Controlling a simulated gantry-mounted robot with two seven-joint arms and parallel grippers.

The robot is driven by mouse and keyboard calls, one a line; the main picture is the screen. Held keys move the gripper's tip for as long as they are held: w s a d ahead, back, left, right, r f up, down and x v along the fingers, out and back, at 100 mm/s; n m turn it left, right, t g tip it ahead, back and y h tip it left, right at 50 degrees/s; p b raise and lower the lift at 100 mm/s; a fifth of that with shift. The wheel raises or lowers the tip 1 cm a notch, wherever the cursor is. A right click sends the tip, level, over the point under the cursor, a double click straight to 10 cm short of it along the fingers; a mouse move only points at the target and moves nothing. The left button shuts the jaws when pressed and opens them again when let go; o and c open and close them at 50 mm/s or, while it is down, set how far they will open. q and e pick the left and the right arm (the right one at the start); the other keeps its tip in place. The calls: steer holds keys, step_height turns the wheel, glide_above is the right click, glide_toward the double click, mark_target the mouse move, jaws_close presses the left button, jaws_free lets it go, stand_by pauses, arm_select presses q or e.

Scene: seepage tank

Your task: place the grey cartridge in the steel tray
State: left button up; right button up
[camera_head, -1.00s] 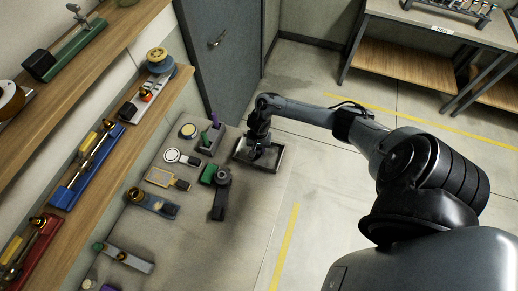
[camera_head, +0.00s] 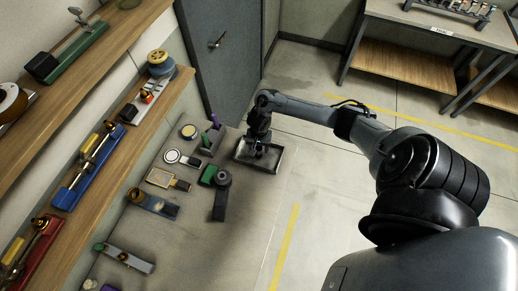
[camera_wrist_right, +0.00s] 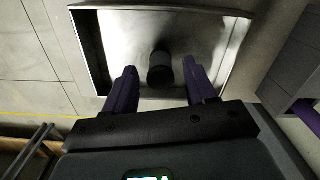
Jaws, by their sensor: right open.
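The steel tray (camera_head: 277,160) lies at the far end of the grey bench top, and its shiny floor and rim fill the upper wrist view (camera_wrist_right: 222,50). A dark grey cylinder, which looks like the grey cartridge (camera_wrist_right: 160,70), stands inside the tray near its near wall. My right gripper (camera_head: 260,151) is low over the tray. In the wrist view its two purple-tinted fingers (camera_wrist_right: 160,84) are open, one on each side of the cartridge, with gaps showing. The cartridge is hard to make out in the head view. My left gripper is not in view.
Left of the tray on the bench are a dark fixture (camera_head: 220,200) with a round top, a green block (camera_head: 208,175), a white disc tool (camera_head: 173,156) and several other parts. Wooden shelves (camera_head: 160,100) run along the left wall. Open floor lies to the right.

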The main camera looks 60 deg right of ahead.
mark_target(259, 148)
step_height(259, 148, up, 9)
steer(key=shift+d+p, duration=0.15)
steer(key=shift+p, duration=1.1)
steer(key=a+n+t, duration=0.5)
steer(key=a+n, duration=0.5)
steer(key=a, duration=1.2)
steer(key=s+a+r+n+g, duration=0.1)
steer(key=s+r+n, duration=0.4)
steer(key=s+r, duration=0.6)
steer(key=shift+s+a+n, duration=0.3)
steer(key=shift+s+a, duration=0.2)
steer(key=shift+a, duration=0.15)
steer(key=shift+r, duration=0.1)
